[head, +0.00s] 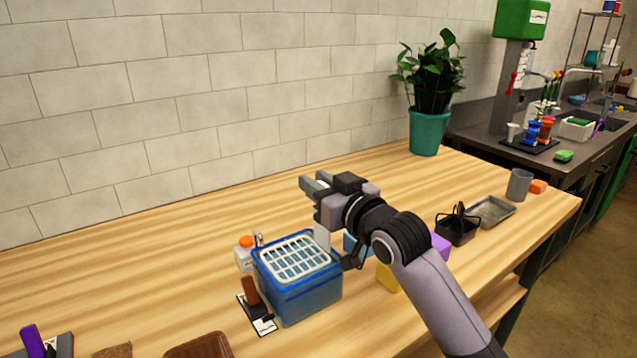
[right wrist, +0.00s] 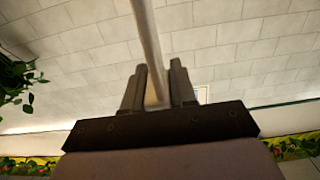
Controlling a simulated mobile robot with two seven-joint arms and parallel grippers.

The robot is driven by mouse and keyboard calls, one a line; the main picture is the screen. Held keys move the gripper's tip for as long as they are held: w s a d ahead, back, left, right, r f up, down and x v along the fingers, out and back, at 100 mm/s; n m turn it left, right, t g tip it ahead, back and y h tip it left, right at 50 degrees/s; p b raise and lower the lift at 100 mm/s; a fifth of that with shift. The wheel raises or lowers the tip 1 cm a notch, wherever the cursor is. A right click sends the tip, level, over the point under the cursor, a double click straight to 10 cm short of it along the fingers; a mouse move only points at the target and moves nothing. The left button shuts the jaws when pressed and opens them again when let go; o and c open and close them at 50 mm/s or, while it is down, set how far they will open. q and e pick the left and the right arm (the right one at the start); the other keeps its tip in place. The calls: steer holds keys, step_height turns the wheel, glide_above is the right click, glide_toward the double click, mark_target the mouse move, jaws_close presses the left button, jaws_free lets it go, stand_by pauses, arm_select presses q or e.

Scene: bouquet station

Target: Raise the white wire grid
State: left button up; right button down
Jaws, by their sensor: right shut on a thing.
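The white wire grid (head: 296,257) lies at the top of a translucent blue bin (head: 300,300), level with its rim as far as I can tell. A pale upright bar (head: 321,236) rises at the grid's right side toward my right gripper (head: 312,186). The right gripper is above and to the right of the bin, with its fingers pointing left. In the right wrist view, its fingers (right wrist: 159,88) are shut on a pale bar (right wrist: 147,35). The bar's join with the grid is not clear. My left gripper is not in view.
A yellow block (head: 388,278) and a black caddy (head: 457,228) are to the right. The table's back left is clear.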

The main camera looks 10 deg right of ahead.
steer(key=c, duration=1)
jaws_free()
steer(key=shift+r, duration=0.45)
steer(key=shift+c, duration=0.2)
steer(key=shift+o, duration=0.2)
steer(key=shift+f, duration=0.1)
steer(key=shift+f, duration=0.1)
steer(key=b+v, duration=0.1)
steer(key=v, duration=0.6)
steer(key=shift+d, duration=0.1)
